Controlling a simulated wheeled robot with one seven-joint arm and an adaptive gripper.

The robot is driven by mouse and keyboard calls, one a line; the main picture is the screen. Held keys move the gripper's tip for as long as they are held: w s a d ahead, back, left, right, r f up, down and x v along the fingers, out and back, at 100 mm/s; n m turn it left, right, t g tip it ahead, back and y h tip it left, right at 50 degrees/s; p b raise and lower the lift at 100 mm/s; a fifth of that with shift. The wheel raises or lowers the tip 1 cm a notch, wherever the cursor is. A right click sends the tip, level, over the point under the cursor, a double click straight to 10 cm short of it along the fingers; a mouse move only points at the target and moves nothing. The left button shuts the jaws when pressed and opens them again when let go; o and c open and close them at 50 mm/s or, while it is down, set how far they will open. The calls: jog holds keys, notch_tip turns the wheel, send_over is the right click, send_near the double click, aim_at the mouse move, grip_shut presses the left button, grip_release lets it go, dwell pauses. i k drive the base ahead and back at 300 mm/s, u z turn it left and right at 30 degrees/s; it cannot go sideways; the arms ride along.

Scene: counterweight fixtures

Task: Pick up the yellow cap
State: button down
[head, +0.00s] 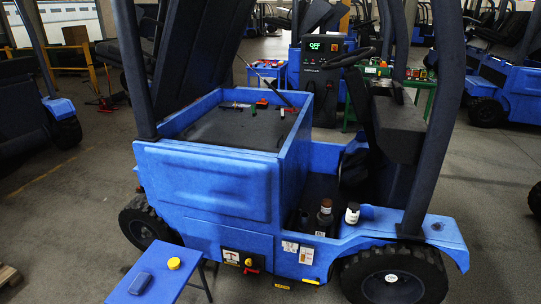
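A small round yellow cap (174,263) sits on top of a small blue table (166,290) at the bottom left of the head view. It lies near the table's far right corner, and nothing covers it. My gripper is not in view.
A dark blue-grey oblong object (140,284) lies on the same table, left of the cap. A blue forklift-like vehicle (205,185) stands close behind the table. Two bottles (325,213) (352,212) stand on its right side.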

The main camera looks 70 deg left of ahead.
aim_at(174, 263)
jog(key=u, duration=3.25)
jog(key=k, duration=0.65)
jog(key=u, duration=0.65)
jog(key=i, duration=0.7)
jog(key=u, duration=0.55)
jog(key=i, duration=0.85)
jog(key=z, duration=0.8)
jog(key=i, duration=0.6)
jog(key=z, duration=0.6)
